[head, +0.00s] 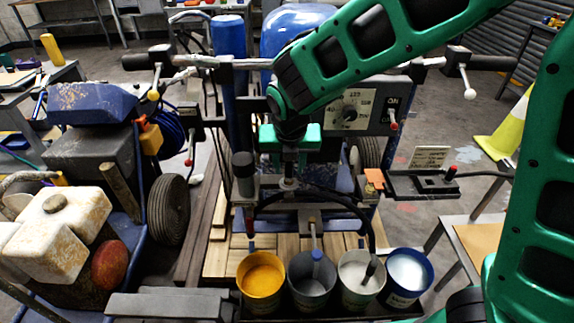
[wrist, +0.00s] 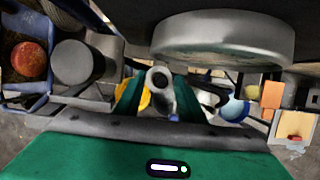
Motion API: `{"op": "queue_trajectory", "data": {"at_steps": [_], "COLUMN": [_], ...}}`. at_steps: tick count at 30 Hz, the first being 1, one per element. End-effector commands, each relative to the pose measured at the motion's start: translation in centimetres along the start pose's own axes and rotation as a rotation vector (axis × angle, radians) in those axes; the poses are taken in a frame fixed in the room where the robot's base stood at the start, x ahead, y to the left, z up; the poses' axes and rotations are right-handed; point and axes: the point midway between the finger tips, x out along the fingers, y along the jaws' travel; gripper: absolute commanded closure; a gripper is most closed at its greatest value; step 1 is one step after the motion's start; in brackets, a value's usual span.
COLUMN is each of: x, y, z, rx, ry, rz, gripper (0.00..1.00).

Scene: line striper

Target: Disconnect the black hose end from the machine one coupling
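My gripper (head: 290,150) points down over the middle of the machine (head: 345,112). In the wrist view its two green fingers (wrist: 158,95) stand on either side of a grey tubular fitting (wrist: 160,82). A gap shows on the fitting's left side, so the fingers look open around it. A grey coupling (head: 289,184) shows just below my gripper in the head view. The black hose (head: 340,203) arches to the right of it and drops to the white paint bucket (head: 352,295). Its join at the coupling is partly hidden.
Beside the white bucket stand yellow (head: 262,308), grey (head: 305,302) and blue-rimmed (head: 428,280) buckets. A dark upright cylinder (head: 243,172) stands left of the coupling. A cart with a wheel (head: 168,210) stands left.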

Motion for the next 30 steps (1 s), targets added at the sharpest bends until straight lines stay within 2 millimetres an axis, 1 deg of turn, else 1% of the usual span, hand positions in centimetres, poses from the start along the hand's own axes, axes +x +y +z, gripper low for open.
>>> {"op": "queue_trajectory", "data": {"at_steps": [7, 8, 9, 12, 30], "x": [-0.09, -0.09, -0.09, -0.09, -0.70], "y": [0.00, 0.00, 0.00, 0.01, 0.06], "z": [-0.06, -0.06, -0.07, -0.07, 0.17], "rx": [0.000, 0.000, 0.000, 0.000, 0.000], "ry": [0.000, 0.000, 0.000, 0.000, 0.000], "rz": [0.000, 0.000, 0.000, 0.000, 0.001], "gripper": [0.64, 0.69, 0.78, 1.00, 1.00]}}
